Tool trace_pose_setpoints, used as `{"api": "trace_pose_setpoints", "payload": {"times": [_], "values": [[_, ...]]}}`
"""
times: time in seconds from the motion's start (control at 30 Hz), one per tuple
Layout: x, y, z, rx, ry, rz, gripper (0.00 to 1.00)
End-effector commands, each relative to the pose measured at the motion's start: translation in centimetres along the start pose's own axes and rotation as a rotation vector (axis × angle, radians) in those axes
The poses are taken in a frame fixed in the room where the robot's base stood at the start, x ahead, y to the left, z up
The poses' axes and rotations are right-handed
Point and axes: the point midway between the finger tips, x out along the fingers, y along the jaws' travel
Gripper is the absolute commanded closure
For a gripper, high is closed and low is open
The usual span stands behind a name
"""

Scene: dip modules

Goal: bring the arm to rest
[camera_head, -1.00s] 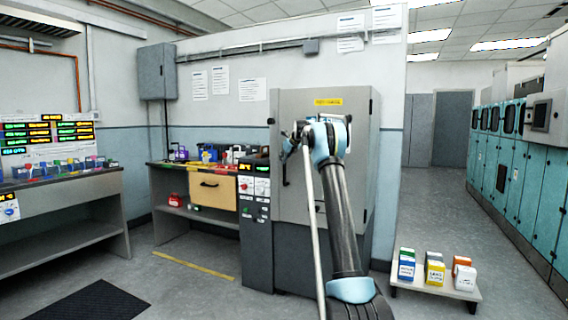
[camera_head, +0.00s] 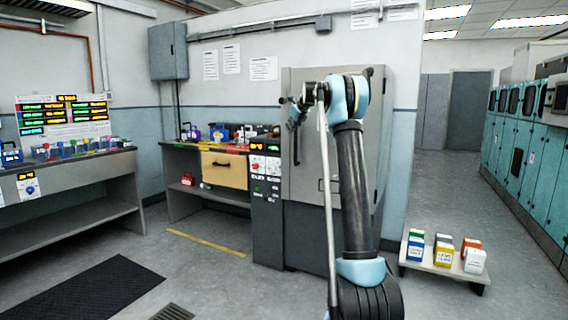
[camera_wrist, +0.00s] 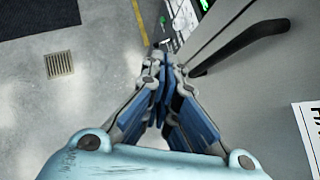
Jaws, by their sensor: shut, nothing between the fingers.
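My arm rises in front of the tall grey cabinet (camera_head: 300,180) in the head view and bends at a blue joint near the top. My gripper (camera_head: 294,122) shows small and dark at the left end of the bent arm, in front of the cabinet's upper part. In the wrist view my gripper (camera_wrist: 163,62) has its blue fingers drawn together at the tips, with nothing between them. The cabinet's dark handle (camera_wrist: 245,45) lies to the right of the fingertips in that view; I cannot tell the gap between them.
A workbench with a wooden drawer (camera_head: 224,170) stands left of the cabinet. A control panel (camera_head: 265,190) adjoins the cabinet. A low stand (camera_head: 440,266) with several small boxes is at the right. Floor is open at the left, with a black mat (camera_head: 85,290), and along the right aisle.

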Motion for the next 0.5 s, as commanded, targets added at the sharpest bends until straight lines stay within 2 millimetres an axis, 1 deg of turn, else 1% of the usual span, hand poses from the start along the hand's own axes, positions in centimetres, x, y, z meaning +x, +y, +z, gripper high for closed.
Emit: {"api": "trace_pose_setpoints", "payload": {"times": [0.17,0.37,0.5], "values": [[-3.5,2.1,-2.8,-0.171,0.038,0.003,1.00],[-7.7,5.1,-7.1,-0.414,0.091,0.018,1.00],[-10.5,7.3,-10.5,-0.581,0.127,0.035,1.00]]}}
